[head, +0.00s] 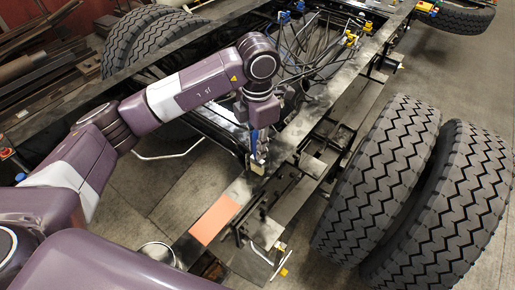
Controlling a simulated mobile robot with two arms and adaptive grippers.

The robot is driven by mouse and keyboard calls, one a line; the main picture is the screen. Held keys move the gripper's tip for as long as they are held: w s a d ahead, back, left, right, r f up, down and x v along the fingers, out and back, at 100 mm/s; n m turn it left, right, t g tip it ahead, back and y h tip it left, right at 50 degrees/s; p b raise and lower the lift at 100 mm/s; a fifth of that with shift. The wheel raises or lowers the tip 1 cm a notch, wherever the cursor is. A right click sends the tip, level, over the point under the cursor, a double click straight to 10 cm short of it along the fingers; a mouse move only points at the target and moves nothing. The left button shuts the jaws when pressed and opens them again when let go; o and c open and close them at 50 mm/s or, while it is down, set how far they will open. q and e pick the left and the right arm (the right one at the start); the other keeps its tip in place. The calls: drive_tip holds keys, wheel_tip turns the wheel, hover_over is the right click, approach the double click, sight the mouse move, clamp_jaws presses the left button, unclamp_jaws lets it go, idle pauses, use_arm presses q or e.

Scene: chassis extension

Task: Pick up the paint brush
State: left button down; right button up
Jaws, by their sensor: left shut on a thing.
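My left gripper (261,150) points down over the near frame rail of the chassis. It is shut on the paint brush (258,167), whose pale tan end shows just below the fingertips. The rest of the brush is small and partly hidden by the fingers. I cannot tell whether its lower end touches the rail. My right gripper is not in view.
An orange-pink sheet (215,220) lies on the rail, with a metal can (158,253) near it. Large double tyres (385,180) stand at the right. Cables and hoses (318,45) crowd the frame behind the gripper. Steel bars (35,65) are stacked at the left.

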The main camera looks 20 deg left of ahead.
use_arm(q)
wheel_tip(320, 180, up, 20)
drive_tip(key=b, duration=0.3)
drive_tip(key=shift+f, duration=0.2)
drive_tip(key=shift+f, duration=0.15)
idle(0.7)
